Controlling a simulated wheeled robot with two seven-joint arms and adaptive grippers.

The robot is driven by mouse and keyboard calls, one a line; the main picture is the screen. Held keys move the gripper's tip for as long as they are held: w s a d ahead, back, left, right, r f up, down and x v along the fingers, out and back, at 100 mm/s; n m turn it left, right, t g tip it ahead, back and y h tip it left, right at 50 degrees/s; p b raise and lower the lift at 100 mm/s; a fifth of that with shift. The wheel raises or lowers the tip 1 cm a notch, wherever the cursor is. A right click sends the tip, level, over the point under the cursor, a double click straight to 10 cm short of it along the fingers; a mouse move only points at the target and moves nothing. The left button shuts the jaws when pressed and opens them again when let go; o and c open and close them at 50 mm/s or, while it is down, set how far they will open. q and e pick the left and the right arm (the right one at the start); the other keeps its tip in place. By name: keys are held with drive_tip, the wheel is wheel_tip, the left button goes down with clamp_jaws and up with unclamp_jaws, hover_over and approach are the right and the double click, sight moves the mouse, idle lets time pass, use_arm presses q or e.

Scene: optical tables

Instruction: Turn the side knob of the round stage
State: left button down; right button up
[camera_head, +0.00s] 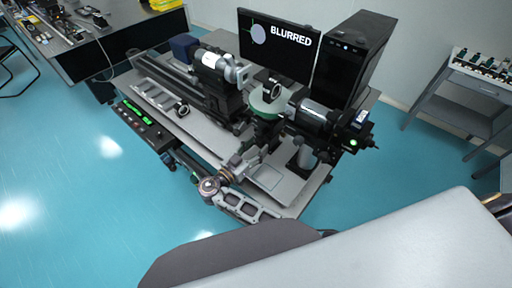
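The round stage (257,109) is a pale green disc in the middle of the bench. A dark ring-shaped mount (271,90) stands on it. What looks like my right gripper (256,150) is a grey and dark assembly at the near side of the stage, pointing up towards it from the lower left. The space between its fingertips is too small and cluttered to read, so I cannot tell whether it is open, or whether it touches anything. The side knob cannot be made out. My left gripper is not in view.
Behind are a monitor (278,43) reading "BLURRED" and a black computer tower (350,62). A black control box (141,122) sits at the left edge. Blue floor is clear at left.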

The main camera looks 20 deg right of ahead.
drive_tip(key=c, duration=1)
drive_tip(key=shift+o, duration=0.2)
drive_tip(key=shift+n, duration=0.3)
drive_tip(key=shift+n+b, duration=0.4)
drive_tip(key=shift+n, duration=0.7)
drive_tip(key=o, duration=1)
drive_tip(key=shift+m+p, duration=0.4)
drive_tip(key=shift+m, duration=1)
